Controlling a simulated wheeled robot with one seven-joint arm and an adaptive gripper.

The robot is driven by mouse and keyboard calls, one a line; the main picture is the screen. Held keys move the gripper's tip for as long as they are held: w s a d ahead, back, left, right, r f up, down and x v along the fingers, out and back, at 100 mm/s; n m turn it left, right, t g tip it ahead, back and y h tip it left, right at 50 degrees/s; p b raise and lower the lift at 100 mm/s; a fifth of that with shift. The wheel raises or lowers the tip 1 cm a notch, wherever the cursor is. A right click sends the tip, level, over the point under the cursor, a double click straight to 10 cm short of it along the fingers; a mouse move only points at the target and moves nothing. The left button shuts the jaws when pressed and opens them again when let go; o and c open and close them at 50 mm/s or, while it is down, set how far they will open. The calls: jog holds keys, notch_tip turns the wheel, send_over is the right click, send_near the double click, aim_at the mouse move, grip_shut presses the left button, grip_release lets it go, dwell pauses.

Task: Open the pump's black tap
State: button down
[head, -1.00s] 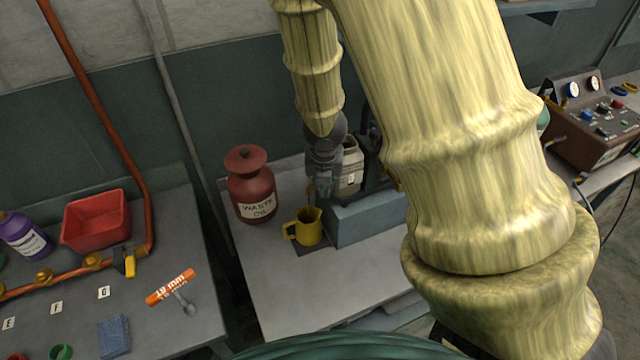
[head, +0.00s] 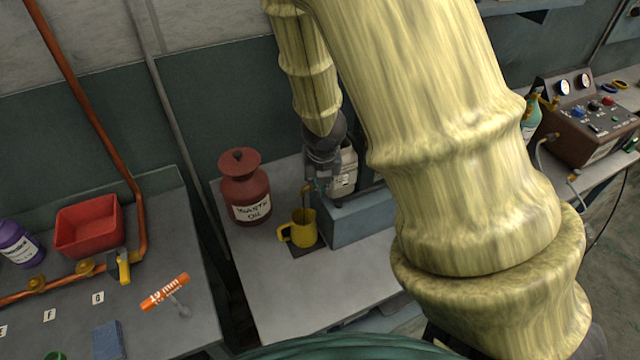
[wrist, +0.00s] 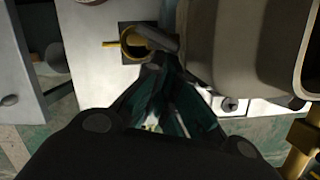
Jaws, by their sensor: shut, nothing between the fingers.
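The pump (head: 342,172) stands on a blue-grey block (head: 362,219) on the middle bench, partly hidden behind my arm. A brass spout (head: 306,191) shows at its left side, above a yellow jug (head: 305,229). My gripper (head: 316,184) is close beside the pump's left side, above the jug, with its fingers shut and empty. In the wrist view the shut fingers (wrist: 168,62) point toward the jug (wrist: 133,39), and the pale pump body (wrist: 235,50) is at right. I cannot pick out the black tap; the gripper may hide it, and contact with it is unclear.
A red waste oil can (head: 241,185) stands left of the jug. A gauge panel (head: 590,120) is at right. The middle bench's front is clear.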

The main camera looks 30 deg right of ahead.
jog(key=shift+d+n, duration=0.15)
jog(key=shift+n, duration=0.15)
dwell(2.6)
jog(key=shift+w, duration=0.1)
dwell(0.6)
jog(key=shift+w+a+r+p, duration=0.15)
jog(key=shift+w+a+p, duration=0.15)
jog(key=shift+w+p, duration=0.2)
jog(key=s+a+r+p, duration=0.2)
jog(key=s+r, duration=0.4)
jog(key=r, duration=0.3)
jog(key=shift+s+a+r+p, duration=0.15)
jog(key=shift+s+r+p, duration=0.15)
jog(key=shift+p, duration=0.55)
